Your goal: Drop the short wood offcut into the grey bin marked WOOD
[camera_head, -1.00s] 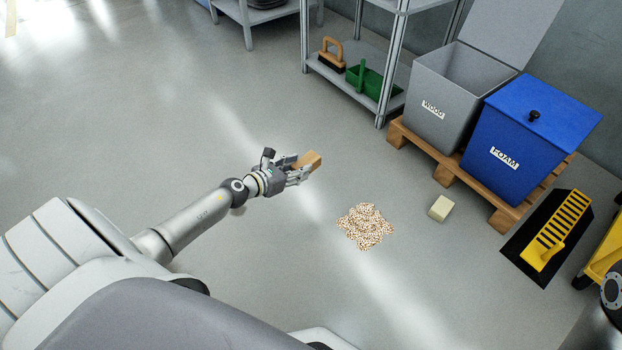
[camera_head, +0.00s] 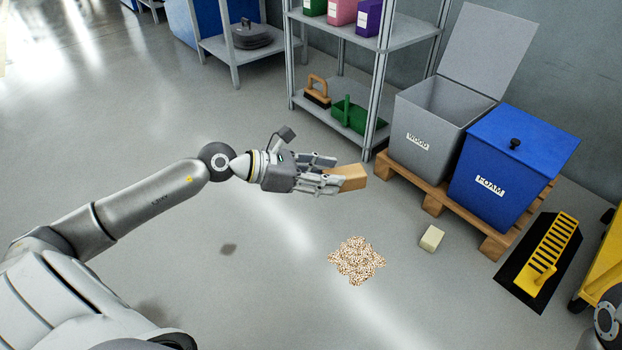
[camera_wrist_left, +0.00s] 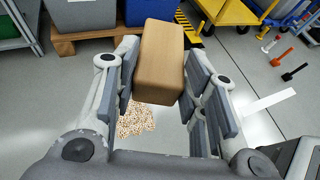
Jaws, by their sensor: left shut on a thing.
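My left gripper (camera_head: 322,178) is shut on the short wood offcut (camera_head: 350,177), a light brown block held above the floor. In the left wrist view the offcut (camera_wrist_left: 160,62) sits between the two fingers of the gripper (camera_wrist_left: 162,90). The grey bin marked WOOD (camera_head: 418,142) stands at the back right with its lid (camera_head: 487,50) raised and its top open. The offcut is in front of the bin and to its left, apart from it. My right gripper is not in view.
The blue FOAM bin (camera_head: 498,184), lid closed, stands beside the grey bin on a wooden pallet (camera_head: 440,196). A metal shelf (camera_head: 375,99) stands left of the bins. A pale block (camera_head: 432,237) and a heap of pellets (camera_head: 357,261) lie on the floor. Open floor lies at left.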

